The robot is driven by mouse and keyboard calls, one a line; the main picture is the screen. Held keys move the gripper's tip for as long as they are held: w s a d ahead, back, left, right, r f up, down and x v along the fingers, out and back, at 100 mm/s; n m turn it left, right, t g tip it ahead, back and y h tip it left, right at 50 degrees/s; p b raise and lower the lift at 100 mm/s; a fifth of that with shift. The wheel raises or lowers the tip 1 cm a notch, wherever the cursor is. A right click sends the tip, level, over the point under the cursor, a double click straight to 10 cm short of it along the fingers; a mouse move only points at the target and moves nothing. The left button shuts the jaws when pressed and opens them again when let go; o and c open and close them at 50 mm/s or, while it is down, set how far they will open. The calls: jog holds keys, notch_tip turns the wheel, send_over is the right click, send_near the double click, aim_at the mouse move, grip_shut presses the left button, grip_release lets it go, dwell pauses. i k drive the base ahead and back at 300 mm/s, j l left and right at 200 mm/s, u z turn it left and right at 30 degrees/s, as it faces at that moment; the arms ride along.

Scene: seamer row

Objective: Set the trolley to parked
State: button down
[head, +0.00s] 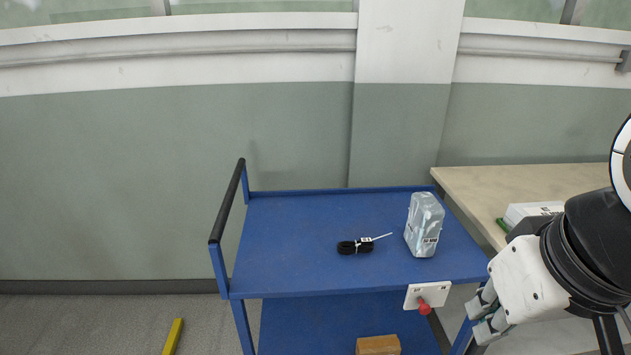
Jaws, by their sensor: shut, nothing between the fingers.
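The blue trolley (300,270) stands in front of the wall, with a black push handle (226,202) on its left. A white plate (414,292) with a red knob (424,307) is on the front edge of its top shelf, towards the right. The knob hangs at the plate's lower part; the plate's markings are too small to read. My gripper (478,318) is at the lower right, shut and empty, to the right of the knob and apart from it. It hides part of the trolley's right front corner.
A brown box (378,345) is on the lower shelf. A pale table (540,183) with a white box (532,210) stands close on the right. A yellow bar (173,337) is at floor left.

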aim_at(317, 298)
jog(key=i+j, duration=0.3)
jog(key=i, duration=0.25)
jog(key=i+j, duration=0.35)
jog(key=i, duration=0.2)
